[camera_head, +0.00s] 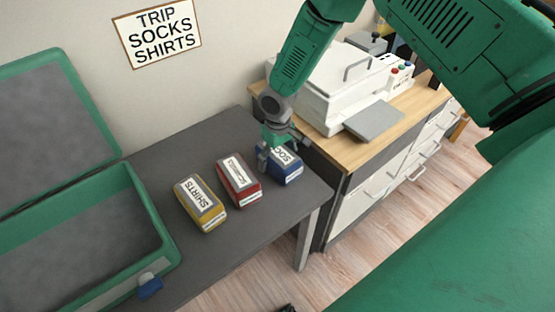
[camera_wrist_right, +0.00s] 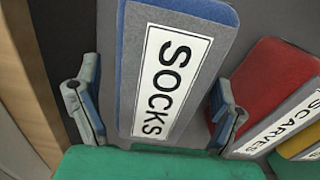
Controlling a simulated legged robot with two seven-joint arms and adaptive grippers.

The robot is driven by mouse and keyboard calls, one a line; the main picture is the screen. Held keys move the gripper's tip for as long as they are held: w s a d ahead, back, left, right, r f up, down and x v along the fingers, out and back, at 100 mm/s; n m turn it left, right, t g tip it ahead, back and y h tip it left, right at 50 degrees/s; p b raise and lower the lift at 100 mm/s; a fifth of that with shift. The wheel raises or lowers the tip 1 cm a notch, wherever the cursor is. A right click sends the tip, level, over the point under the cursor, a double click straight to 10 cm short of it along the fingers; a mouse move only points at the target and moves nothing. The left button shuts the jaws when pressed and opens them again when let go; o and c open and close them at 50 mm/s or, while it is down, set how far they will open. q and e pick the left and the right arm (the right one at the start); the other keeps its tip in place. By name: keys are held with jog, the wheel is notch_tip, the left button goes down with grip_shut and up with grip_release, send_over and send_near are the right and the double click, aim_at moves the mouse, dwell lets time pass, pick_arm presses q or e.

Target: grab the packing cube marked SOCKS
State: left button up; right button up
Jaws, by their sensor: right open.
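The blue packing cube marked SOCKS (camera_head: 291,172) lies on the dark grey table, rightmost in a row of three cubes, partly hidden by my gripper. In the right wrist view the SOCKS cube (camera_wrist_right: 172,75) is large, with its white label facing the camera. My right gripper (camera_head: 274,153) is directly over it. In the right wrist view my right gripper (camera_wrist_right: 153,112) is open, one finger at each side of the cube. A gap shows at the left finger; contact at the right one cannot be told. My left gripper is not in view.
A red cube (camera_head: 238,181), marked SCARVES in the wrist view, sits close left of SOCKS. A yellow SHIRTS cube (camera_head: 201,204) is further left. An open green suitcase (camera_head: 150,205) stands at left. A wall sign (camera_head: 157,32) reads TRIP SOCKS SHIRTS. A wooden-topped cabinet (camera_head: 370,148) borders the table's right.

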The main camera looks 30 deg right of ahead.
jog(key=shift+f, duration=0.75)
jog(key=c, duration=1.4)
